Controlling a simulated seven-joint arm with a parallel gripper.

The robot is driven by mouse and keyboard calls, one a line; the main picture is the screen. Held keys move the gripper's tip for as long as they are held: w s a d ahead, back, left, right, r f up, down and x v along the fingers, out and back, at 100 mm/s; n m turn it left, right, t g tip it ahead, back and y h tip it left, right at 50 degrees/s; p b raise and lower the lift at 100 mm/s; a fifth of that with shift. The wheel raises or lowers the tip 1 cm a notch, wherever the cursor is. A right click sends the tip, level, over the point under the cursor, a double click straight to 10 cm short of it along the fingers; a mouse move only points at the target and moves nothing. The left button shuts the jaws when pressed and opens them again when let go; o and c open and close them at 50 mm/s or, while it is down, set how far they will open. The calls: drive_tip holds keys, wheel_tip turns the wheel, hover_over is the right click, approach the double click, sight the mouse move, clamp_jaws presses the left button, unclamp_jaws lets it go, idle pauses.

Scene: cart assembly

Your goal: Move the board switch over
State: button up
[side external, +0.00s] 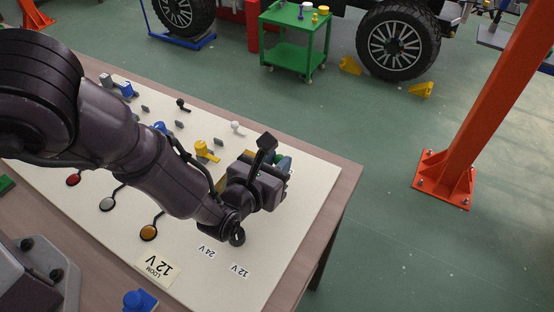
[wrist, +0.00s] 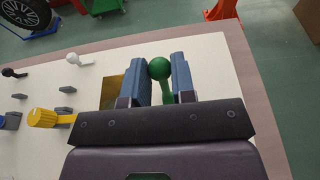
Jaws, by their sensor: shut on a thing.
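The board switch has a green ball knob (wrist: 159,68) on a green stem, seen between my fingers in the wrist view. My gripper (wrist: 163,80) is shut on the switch lever, with one blue finger on each side. A brass-coloured plate (wrist: 112,92) lies partly hidden beside the left finger. In the side view my gripper (side external: 272,180) is low over the right end of the pale board (side external: 310,215) and hides most of the switch.
A yellow connector (side external: 205,151), a white-ended part (side external: 237,127) and a black-ended part (side external: 183,104) stand to the left on the board. Red, grey and amber round pieces (side external: 149,232) lie along its front. The board's right end is clear.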

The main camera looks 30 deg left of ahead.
drive_tip(key=shift+s+f, duration=0.1)
drive_tip(key=shift+s, duration=0.9)
